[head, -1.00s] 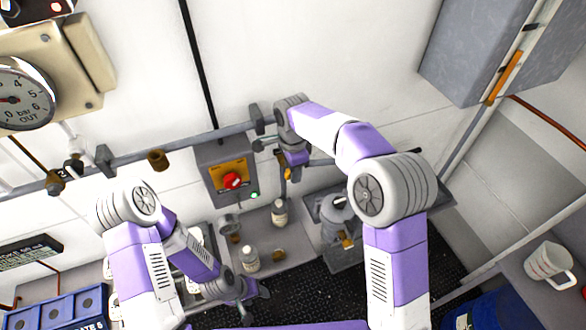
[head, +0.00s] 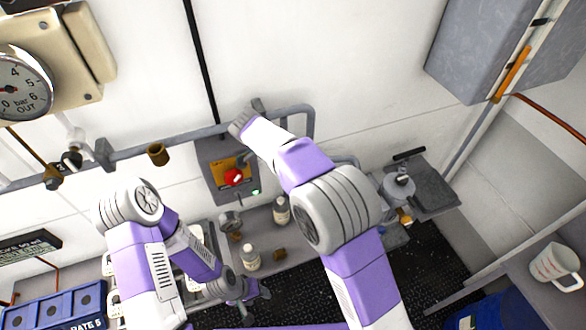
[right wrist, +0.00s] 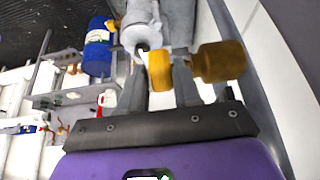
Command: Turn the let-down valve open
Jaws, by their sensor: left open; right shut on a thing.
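My right gripper (right wrist: 160,85) is in the right wrist view, its two grey fingers shut on a small yellow handle (right wrist: 160,69). Which fitting the handle belongs to is not clear, nor is how far it is turned. A larger brass-coloured knob (right wrist: 218,62) stands just right of the fingers. My left gripper (head: 255,299) is open and empty, low over the bench.
A yellow panel with a red knob (head: 233,177) sits left of my right arm. Bottles (head: 250,258) stand on the bench (head: 262,225) below. A gauge (head: 20,90) and grey cabinet (head: 480,45) flank the wall. A white jug (head: 556,266) stands at right.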

